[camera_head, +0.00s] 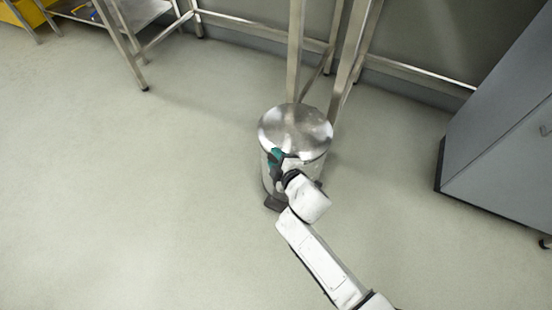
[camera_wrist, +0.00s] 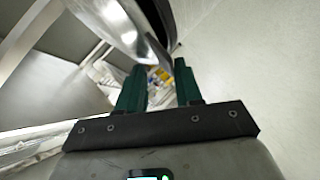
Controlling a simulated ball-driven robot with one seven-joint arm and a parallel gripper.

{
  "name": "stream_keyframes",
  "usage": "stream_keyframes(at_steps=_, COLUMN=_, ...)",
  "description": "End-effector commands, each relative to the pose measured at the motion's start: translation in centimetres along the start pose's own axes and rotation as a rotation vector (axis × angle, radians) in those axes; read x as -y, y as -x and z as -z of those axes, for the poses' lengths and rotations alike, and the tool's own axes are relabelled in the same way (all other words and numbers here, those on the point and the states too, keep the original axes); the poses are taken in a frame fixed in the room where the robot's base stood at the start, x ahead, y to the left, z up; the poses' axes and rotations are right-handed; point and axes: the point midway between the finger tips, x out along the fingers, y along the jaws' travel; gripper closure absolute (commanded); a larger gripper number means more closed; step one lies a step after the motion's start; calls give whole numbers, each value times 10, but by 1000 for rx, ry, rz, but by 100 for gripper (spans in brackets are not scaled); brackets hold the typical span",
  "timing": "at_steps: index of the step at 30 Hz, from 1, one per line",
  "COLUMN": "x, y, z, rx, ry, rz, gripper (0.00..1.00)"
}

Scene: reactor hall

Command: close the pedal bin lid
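The pedal bin (camera_head: 306,172) is a metal cylinder standing on the floor in the middle of the head view. Its shiny round lid (camera_head: 296,124) lies across the top; I cannot tell whether it sits fully flush. A dark pedal or base piece (camera_head: 274,204) shows at the bin's foot. My gripper (camera_head: 276,155) is at the near side of the bin, by the lid's front edge; contact cannot be made out. In the wrist view my gripper (camera_wrist: 160,72) has its green fingers apart with nothing held between them. A curved shiny metal part with a dark edge, seemingly the bin, shows beyond them.
Metal frame legs (camera_head: 296,50) stand right behind the bin. A grey cabinet (camera_head: 505,120) stands at the right. A metal table (camera_head: 120,12) and a yellow container (camera_head: 22,12) are at the upper left. The floor at left and in front is clear.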

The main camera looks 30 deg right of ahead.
Motion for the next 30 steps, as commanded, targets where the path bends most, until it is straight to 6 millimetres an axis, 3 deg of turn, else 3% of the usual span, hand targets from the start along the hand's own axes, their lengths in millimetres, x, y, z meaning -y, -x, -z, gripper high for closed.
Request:
stream_keyframes(at_steps=5, x=-3, y=8, z=-1, rx=3, ry=0, rz=-3, gripper=69)
stream_keyframes(at_steps=21, x=-1, y=98, z=0, rx=1, ry=0, rz=1, gripper=69)
stream_keyframes(at_steps=30, x=0, y=108, z=0, rx=0, ry=0, rz=-1, gripper=69)
